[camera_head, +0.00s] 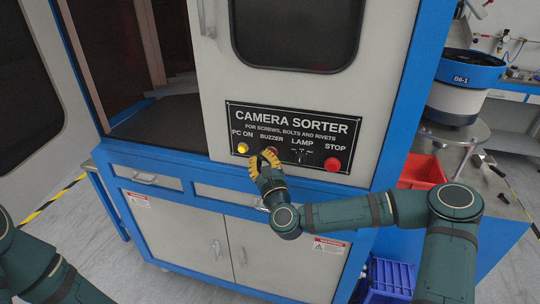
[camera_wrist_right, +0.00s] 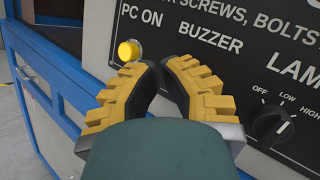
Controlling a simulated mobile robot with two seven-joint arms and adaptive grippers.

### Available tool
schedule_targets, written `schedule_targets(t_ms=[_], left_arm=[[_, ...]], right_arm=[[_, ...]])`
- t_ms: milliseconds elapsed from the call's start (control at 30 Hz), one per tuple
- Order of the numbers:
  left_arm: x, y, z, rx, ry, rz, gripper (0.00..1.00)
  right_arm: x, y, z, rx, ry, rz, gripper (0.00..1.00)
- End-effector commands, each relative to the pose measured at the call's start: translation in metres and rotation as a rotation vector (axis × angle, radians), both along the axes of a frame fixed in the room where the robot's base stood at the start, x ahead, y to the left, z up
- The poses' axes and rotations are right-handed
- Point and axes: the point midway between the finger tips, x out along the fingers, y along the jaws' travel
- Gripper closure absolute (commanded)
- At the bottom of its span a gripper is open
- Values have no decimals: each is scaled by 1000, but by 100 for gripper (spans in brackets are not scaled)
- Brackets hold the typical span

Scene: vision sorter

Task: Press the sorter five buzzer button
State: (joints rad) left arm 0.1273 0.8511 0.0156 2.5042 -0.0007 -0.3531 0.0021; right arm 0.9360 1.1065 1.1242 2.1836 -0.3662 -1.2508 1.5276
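The sorter's black control panel (camera_head: 293,137) reads "CAMERA SORTER" and carries the BUZZER label. The buzzer button (camera_head: 273,150) below that label is mostly covered by my right gripper (camera_head: 262,156); only a small reddish bit shows in the head view. In the right wrist view my right gripper (camera_wrist_right: 156,68) has its yellow, black-padded fingers together at the tips, with nothing seen between them. The fingertips point at the panel under the BUZZER word, and they hide the button there. I cannot tell whether they touch it. My left gripper is out of view; only arm parts show at lower left.
A yellow PC ON button (camera_head: 242,148) is just left of the fingers and also shows in the right wrist view (camera_wrist_right: 129,51). To the right are the lamp knob (camera_wrist_right: 270,125) and the red STOP button (camera_head: 332,164). A drawer handle (camera_head: 145,180) sticks out below.

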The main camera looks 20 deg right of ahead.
Motion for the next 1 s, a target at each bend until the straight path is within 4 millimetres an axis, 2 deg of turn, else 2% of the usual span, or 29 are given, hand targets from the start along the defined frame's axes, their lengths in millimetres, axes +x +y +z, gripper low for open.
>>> schedule_targets(t_ms=[567, 1000], left_arm=[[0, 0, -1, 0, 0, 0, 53], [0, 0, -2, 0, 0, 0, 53]], right_arm=[[2, -2, 0, 0, 0, -1, 100], [-12, 8, 0, 0, 0, -1, 100]])
